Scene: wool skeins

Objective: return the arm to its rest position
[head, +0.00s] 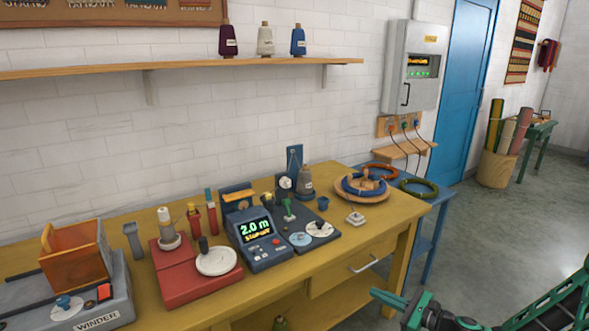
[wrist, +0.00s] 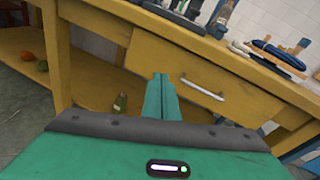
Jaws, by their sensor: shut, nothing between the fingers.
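My gripper (head: 378,294) shows at the lower right of the head view, reaching in from the right edge. It is in front of the yellow workbench (head: 330,301), below the level of its top. In the wrist view the two green fingers (wrist: 160,79) are pressed together with nothing between them. They point toward the bench front, beside the closed drawer (wrist: 190,70) with its metal handle. The gap between fingertips and bench is hard to judge.
The bench carries a winder (head: 98,320), a display unit (head: 257,240) reading 2.0 m, and a wooden plate (head: 376,197) with a blue ring. A blue side table (head: 432,203) holds red and green rings. Open floor (head: 480,240) lies to the right.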

